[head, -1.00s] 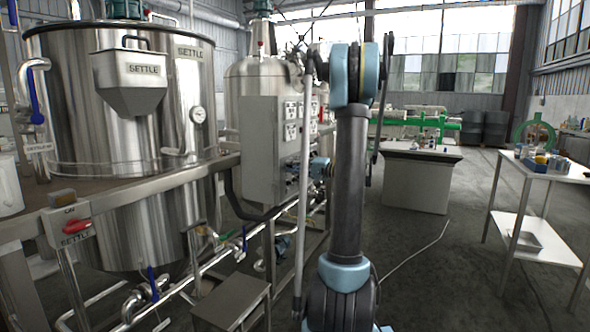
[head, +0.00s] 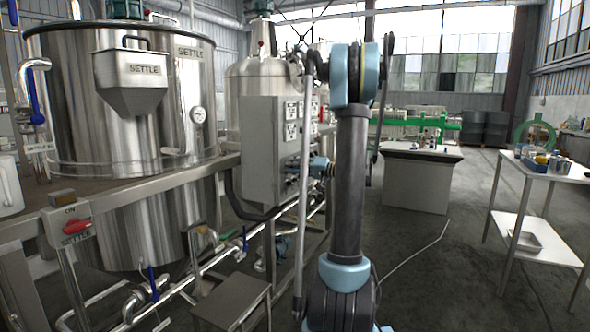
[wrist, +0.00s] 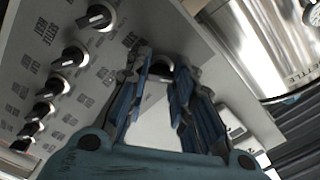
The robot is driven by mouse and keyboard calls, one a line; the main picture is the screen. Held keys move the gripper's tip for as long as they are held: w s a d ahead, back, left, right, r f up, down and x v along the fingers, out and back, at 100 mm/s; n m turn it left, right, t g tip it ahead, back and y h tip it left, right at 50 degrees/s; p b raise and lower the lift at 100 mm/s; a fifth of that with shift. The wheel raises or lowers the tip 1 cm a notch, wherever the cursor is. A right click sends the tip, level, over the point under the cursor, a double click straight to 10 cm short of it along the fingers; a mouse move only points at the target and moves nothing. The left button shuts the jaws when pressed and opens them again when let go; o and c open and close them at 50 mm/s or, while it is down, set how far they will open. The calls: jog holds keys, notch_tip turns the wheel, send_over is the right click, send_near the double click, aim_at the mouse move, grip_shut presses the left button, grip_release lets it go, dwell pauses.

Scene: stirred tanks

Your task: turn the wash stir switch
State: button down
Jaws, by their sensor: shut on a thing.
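A grey control box (head: 272,150) stands in front of the rear steel tank in the head view. Its panel fills much of the wrist view, with a row of black rotary switches (wrist: 68,58) with pale pointers. My gripper (head: 318,168) is at the panel side of the box, low down. In the wrist view my gripper (wrist: 160,78) is shut on a black switch knob (wrist: 162,68) near the end of the panel, mostly hidden between the blue fingers.
A large steel tank marked SETTLE (head: 75,100) stands at left, with a red-handled switch box (head: 70,225) before it. Pipes and a low metal step (head: 232,300) lie below. A white table (head: 545,170) stands at right. The floor between is largely clear.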

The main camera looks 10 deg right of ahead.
jog(key=c, duration=1.4)
grip_release()
jog(key=shift+f, duration=0.2)
jog(key=shift+o, duration=0.2)
jog(key=shift+s+r, duration=0.1)
jog(key=v, duration=1.1)
jog(key=shift+s+d, duration=0.15)
jog(key=shift+d, duration=0.2)
